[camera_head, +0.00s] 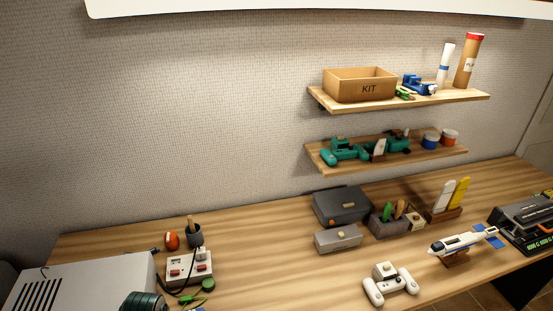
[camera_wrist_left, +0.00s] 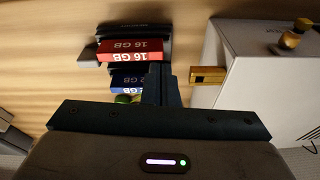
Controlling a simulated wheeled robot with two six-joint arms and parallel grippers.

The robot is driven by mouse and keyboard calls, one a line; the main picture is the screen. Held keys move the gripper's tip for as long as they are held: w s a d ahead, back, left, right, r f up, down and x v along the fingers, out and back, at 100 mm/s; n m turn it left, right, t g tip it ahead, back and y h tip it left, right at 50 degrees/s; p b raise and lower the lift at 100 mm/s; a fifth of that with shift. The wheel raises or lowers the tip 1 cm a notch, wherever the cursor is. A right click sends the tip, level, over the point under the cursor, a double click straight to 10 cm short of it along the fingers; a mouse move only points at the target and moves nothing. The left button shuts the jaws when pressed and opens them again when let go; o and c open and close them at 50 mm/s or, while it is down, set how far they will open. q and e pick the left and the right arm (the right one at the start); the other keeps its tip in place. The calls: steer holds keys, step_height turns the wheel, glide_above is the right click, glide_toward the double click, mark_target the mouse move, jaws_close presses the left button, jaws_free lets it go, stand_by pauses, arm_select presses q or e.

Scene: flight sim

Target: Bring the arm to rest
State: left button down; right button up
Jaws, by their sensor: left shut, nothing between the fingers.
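In the left wrist view my left gripper (camera_wrist_left: 163,84) has its fingers together, with nothing held between them. It points over the wooden desk. A red stick marked 16 GB (camera_wrist_left: 130,52) and a blue stick marked GB (camera_wrist_left: 126,80) are just left of the fingers in that picture. A gold plug (camera_wrist_left: 207,75) sticks out of the side of a white box (camera_wrist_left: 250,75) to the right of the fingers. I cannot tell whether the fingers touch anything. Neither gripper can be made out in the head view.
The desk (camera_head: 255,235) has bare wood in its middle. A white case (camera_head: 115,280) and a socket box with cables (camera_head: 188,266) are at left.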

arm_select(q)
steer(key=s+r+m+t, duration=0.1)
steer(key=s+r+m, duration=0.2)
steer(key=s, duration=1.3)
steer(key=a+f+g+b, duration=0.15)
steer(key=f+b, duration=0.25)
steer(key=f, duration=1.5)
steer(key=a+f+t+b, duration=0.15)
steer(key=f+b, duration=0.25)
steer(key=f, duration=1.4)
steer(key=s+f+g+b, duration=0.1)
steer(key=s+f+b, duration=0.2)
steer(key=s+f, duration=0.6)
steer(key=s+a+f+g+b, duration=0.1)
steer(key=s+f+b, duration=0.2)
steer(key=s+f, duration=0.6)
step_height(320, 180, down, 9)
steer(key=shift+s+a+n, duration=0.25)
steer(key=shift+a+n, duration=0.05)
steer(key=shift+n, duration=0.1)
